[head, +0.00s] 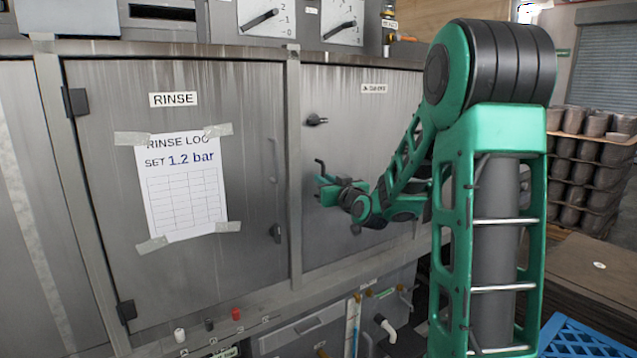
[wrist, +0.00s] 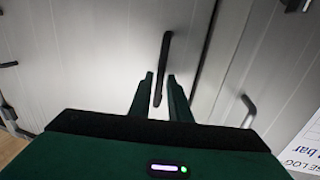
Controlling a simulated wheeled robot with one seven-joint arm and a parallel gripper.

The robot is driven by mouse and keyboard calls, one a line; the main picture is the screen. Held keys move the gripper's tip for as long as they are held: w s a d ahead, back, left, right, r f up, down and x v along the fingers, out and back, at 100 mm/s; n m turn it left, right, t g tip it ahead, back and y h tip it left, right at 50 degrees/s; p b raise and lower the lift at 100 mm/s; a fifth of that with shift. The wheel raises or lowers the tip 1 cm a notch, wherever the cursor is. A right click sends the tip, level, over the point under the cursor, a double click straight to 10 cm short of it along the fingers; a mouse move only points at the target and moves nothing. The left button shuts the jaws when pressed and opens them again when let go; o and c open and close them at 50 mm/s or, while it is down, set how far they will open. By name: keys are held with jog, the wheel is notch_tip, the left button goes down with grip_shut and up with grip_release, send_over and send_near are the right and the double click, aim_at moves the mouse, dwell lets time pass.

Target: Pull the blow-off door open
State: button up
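The blow-off door (head: 345,100) is the grey metal panel right of the RINSE door; its small label is hard to read. It appears shut. Its dark bar handle (head: 319,166) shows just above my gripper (head: 326,188). In the wrist view, the handle (wrist: 166,48) runs down between the two fingertips of my gripper (wrist: 162,80). The fingers are open, one on each side of the bar, with gaps visible. I cannot tell whether either finger touches it. My forearm covers the right part of the door in the head view.
The RINSE door (head: 110,190) with a taped log sheet (head: 183,185) is shut on the left; its handle (wrist: 249,110) shows in the wrist view. A dark latch (head: 317,121) sits above the blow-off handle. Pipes and valves lie below. Stacked pots (head: 590,160) stand far right.

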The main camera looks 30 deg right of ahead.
jog(key=shift+w+d, duration=0.1)
jog(key=shift+w, duration=0.8)
